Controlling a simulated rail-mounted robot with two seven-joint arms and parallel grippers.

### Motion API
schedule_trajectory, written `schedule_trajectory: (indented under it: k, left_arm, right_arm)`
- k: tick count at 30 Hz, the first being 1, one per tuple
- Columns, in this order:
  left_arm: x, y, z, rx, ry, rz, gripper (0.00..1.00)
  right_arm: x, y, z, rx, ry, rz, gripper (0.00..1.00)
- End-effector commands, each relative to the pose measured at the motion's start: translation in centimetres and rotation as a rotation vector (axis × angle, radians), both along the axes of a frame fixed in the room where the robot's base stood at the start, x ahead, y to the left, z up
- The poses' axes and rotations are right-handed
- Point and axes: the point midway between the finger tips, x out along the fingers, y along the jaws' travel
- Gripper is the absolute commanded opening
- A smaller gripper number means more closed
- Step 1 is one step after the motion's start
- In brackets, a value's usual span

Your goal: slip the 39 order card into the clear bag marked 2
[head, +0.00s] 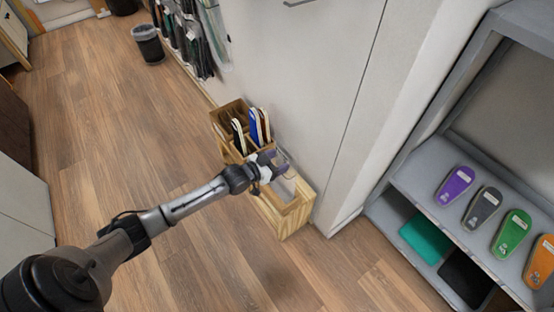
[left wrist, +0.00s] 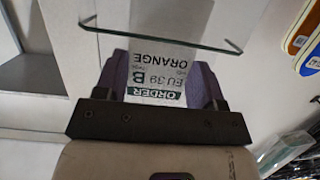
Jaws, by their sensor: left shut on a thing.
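My left gripper (head: 271,165) is at the wooden box in the head view, above its lower front part. In the left wrist view its purple fingers (left wrist: 158,80) are shut on the white order card (left wrist: 157,62). The card reads ORDER, EU 39, B and ORANGE, upside down in that view. A clear sheet with a dark green edge (left wrist: 208,40) lies across the card's far end; I cannot tell whether they touch. I cannot make out a bag marked 2 in either view. My right gripper is not in view.
The wooden box (head: 266,206) stands against the white cabinet (head: 300,75), with several insoles (head: 255,127) upright in its back part. A grey shelf (head: 420,178) at the right holds coloured insoles. Dark items and clear bags (head: 212,30) hang at the back. The wooden floor is open at left.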

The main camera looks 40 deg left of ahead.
Motion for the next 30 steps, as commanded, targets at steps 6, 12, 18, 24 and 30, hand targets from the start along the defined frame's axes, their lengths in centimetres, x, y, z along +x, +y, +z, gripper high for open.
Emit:
schedule_trajectory:
  k: [6,12,18,24,30]
  left_arm:
    - [0.01,-0.01,-0.71,0.000,0.000,0.000,0.38]
    - [0.01,-0.02,-0.74,0.000,0.000,0.000,0.38]
    - [0.01,-0.01,-0.73,0.000,0.000,0.000,0.74]
    - [0.01,-0.01,-0.73,0.000,0.000,0.000,0.93]
    - [0.00,-0.01,-0.72,0.000,0.000,0.000,0.93]
  right_arm:
    - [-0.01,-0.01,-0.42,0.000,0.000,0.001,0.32]
    - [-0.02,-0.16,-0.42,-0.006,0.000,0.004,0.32]
    - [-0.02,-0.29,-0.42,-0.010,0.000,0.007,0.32]
    - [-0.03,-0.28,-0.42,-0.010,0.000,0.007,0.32]
    - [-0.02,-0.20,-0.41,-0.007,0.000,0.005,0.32]
